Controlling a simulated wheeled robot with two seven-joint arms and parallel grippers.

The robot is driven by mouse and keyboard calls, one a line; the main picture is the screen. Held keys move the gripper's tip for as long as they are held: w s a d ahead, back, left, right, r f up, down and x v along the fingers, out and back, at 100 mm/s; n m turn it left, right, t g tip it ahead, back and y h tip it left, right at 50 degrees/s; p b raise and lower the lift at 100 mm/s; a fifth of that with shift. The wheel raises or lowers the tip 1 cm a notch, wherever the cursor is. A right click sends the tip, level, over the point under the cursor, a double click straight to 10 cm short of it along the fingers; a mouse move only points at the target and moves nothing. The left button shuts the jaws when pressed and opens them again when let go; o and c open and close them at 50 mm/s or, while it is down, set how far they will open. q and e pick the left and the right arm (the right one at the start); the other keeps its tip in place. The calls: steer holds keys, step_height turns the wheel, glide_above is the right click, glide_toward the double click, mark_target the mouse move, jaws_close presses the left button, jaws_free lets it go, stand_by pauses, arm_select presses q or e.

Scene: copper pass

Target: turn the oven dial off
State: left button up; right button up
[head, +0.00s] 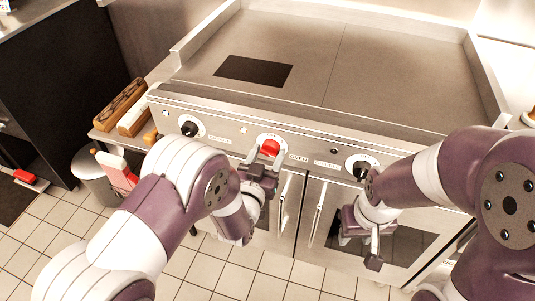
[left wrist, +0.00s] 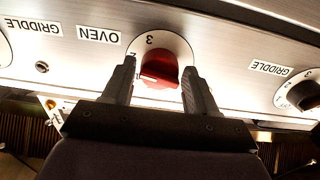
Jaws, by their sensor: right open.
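The red oven dial (head: 270,147) is on the front panel of the steel range, under the griddle top. In the left wrist view the red dial (left wrist: 159,68) sits on a white numbered plate beside the label OVEN, which shows upside down. A pale mark on the dial points to the lower left there. My left gripper (head: 265,161) is at the dial; in the wrist view its fingers (left wrist: 158,80) stand on either side of it, with small gaps showing. My right gripper (head: 359,250) is open and empty, low in front of the right oven door.
Black griddle dials (head: 189,129) (head: 361,168) flank the red one. Vertical door handles (head: 313,210) stick out below the panel. A bin (head: 92,175) stands on the tiled floor at the left, near a shelf with boxes (head: 133,117).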

arm_select(q)
steer(key=c, duration=0.6)
steer(key=shift+n, duration=0.3)
steer(key=n+b, duration=0.6)
steer(key=n, duration=1.3)
steer(key=shift+d+b, duration=0.15)
steer(key=shift+b, duration=0.2)
steer(key=shift+r+n, duration=0.1)
steer(key=shift+n, duration=0.2)
steer(key=o, duration=1)
